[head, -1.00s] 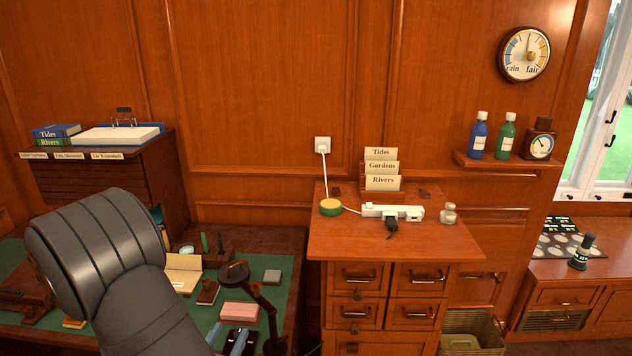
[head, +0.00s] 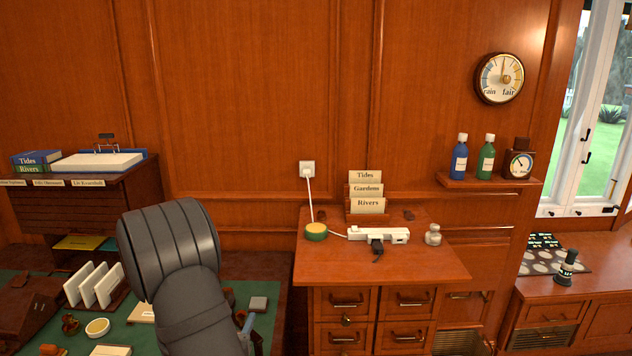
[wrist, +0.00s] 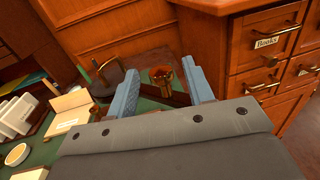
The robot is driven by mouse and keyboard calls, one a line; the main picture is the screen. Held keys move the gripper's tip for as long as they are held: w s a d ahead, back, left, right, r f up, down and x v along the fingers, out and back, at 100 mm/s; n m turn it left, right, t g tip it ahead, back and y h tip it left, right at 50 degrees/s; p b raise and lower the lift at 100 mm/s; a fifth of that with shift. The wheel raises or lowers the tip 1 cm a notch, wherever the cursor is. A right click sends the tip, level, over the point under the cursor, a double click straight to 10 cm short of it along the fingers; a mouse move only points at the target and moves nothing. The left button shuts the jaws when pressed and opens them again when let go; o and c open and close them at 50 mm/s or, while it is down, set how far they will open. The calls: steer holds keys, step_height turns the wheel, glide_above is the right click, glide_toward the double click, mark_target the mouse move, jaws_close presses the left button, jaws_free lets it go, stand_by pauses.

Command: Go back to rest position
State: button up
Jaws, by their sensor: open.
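My gripper (wrist: 162,92) shows in the wrist view with its two blue fingers apart and nothing between them. It is over the right part of the green-topped desk (wrist: 62,143), beside the wooden drawer cabinet (wrist: 258,55). In the head view my dark grey arm stands at the lower centre-left, bent over the green desk (head: 262,318). The gripper is mostly hidden behind the arm there; only a small blue part shows at its right edge.
White upright cards (head: 95,285) stand on the desk left of my arm. The drawer cabinet (head: 425,262) carries a power strip (head: 378,235), a green and yellow round object (head: 316,232) and a glass jar (head: 433,235). A paper tray (head: 97,163) sits on the left shelf unit.

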steer(key=shift+w+d, duration=0.2)
steer(key=shift+w, duration=0.9)
steer(key=shift+s, duration=0.1)
steer(key=s+a, duration=0.3)
steer(key=s, duration=1.4)
steer(key=w+d, duration=0.1)
steer(key=w, duration=0.5)
steer(key=w+d, duration=0.1)
steer(key=w, duration=0.4)
steer(key=w+d, duration=0.1)
steer(key=w, duration=0.5)
steer(key=shift+w, duration=0.35)
steer(key=shift+m+h, duration=0.4)
steer(key=shift+h, duration=0.2)
steer(key=shift+w+d+m+g+h, duration=0.25)
steer(key=shift+d+m+g+h, duration=0.4)
steer(key=shift+m+g+h, duration=0.85)
steer(key=shift+w+d+m+g+h, duration=0.3)
steer(key=shift+d+m+g+h, duration=0.65)
steer(key=shift+h, duration=1)
steer(key=shift+w+d+m+g+h, duration=0.3)
steer(key=shift+m+g+h, duration=0.75)
steer(key=shift+m+h, duration=0.6)
steer(key=shift+d, duration=0.1)
